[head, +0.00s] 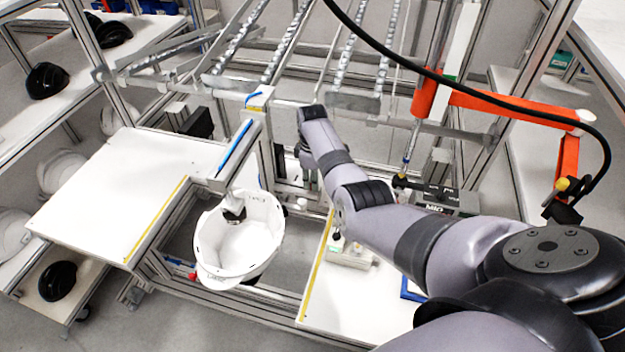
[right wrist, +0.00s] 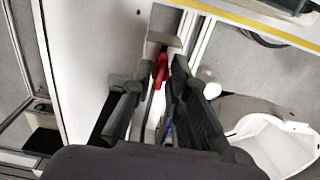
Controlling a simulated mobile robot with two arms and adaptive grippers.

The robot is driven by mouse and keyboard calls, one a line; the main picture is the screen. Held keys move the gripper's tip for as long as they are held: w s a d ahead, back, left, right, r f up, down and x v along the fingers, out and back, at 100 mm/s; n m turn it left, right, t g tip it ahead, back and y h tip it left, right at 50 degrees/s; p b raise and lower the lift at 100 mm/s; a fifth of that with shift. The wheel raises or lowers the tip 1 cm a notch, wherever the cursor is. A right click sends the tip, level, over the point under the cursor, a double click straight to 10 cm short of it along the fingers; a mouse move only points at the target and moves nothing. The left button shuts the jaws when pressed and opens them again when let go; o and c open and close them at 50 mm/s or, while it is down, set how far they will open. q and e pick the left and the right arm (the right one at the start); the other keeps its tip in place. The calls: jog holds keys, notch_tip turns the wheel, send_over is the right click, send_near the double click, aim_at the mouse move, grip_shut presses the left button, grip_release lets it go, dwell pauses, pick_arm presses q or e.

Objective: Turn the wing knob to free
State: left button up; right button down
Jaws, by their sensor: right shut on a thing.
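The red wing knob (right wrist: 160,68) shows in the right wrist view between the two dark fingers of my right gripper (right wrist: 164,78). The gripper is shut on it, and the fingers cover part of it. The angle of its wings is hard to tell. In the head view my right arm reaches in from the right to the fixture post, and I cannot make out the fingertips or this knob there. My left gripper is in neither view.
A white helmet shell (head: 238,243) hangs on the fixture; it also shows in the right wrist view (right wrist: 277,143). White tables stand left (head: 120,190) and right (head: 350,305) of it. Roller rails (head: 290,40) lie behind. An orange jointed arm (head: 510,107) is at right.

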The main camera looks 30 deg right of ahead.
jog(key=shift+w+r, duration=0.1)
jog(key=shift+w, duration=0.05)
jog(key=c, duration=1.5)
grip_release()
notch_tip(320, 180, up, 12)
jog(key=shift+f, duration=0.1)
